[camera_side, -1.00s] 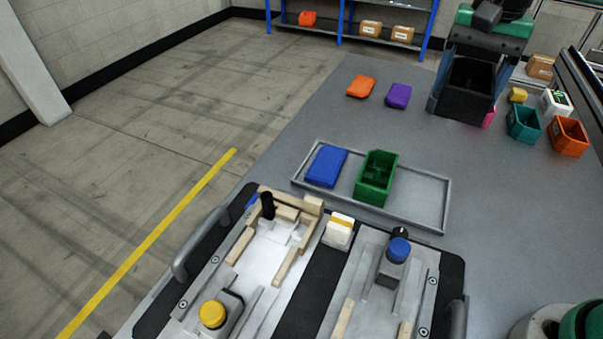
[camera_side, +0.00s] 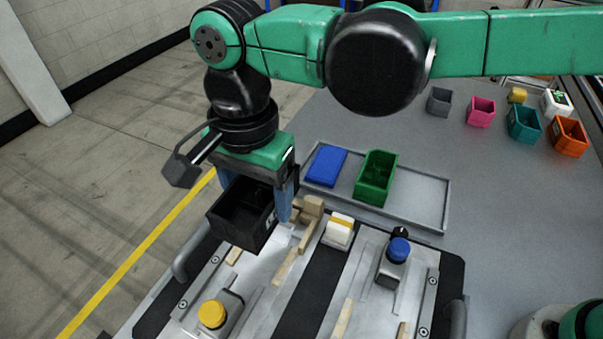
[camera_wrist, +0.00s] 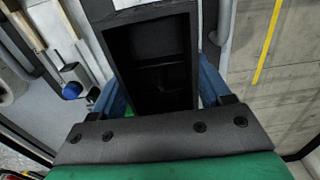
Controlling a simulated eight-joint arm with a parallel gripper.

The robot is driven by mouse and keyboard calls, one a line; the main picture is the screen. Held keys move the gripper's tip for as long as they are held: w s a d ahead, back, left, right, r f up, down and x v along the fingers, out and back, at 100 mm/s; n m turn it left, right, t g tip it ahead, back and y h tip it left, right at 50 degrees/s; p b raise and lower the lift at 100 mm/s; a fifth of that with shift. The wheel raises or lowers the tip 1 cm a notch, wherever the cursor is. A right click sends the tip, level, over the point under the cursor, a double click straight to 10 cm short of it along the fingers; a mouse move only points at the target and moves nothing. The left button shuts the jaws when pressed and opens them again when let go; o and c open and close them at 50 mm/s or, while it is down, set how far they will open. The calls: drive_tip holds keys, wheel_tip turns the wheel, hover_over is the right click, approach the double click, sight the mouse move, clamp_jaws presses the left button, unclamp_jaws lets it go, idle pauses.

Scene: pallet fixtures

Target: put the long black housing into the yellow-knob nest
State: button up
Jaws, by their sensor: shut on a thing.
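The long black housing (camera_side: 240,215) is an open box held in my gripper (camera_side: 285,205), whose blue fingers are shut on its sides. In the side view it hangs above the far end of the left nest, the one with the yellow knob (camera_side: 212,314). I cannot tell how high it hangs. It hides the nest's black post and part of the wooden rails. The white nest floor (camera_side: 250,275) shows in front of it. In the wrist view the housing (camera_wrist: 150,65) fills the middle between my fingers.
A second nest with a blue knob (camera_side: 399,248) lies to the right. A white and yellow block (camera_side: 339,230) stands between the nests. A tray (camera_side: 425,205) behind holds a blue box (camera_side: 326,165) and a green bin (camera_side: 375,177). Several small bins stand at the right.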

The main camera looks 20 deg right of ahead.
hover_over(268, 251)
drive_tip(key=shift+f, duration=3.4)
drive_tip(key=shift+f, duration=0.3)
drive_tip(key=shift+f, duration=0.55)
drive_tip(key=o, duration=1.3)
drive_tip(key=shift+o, duration=0.2)
drive_tip(key=shift+r, duration=2.8)
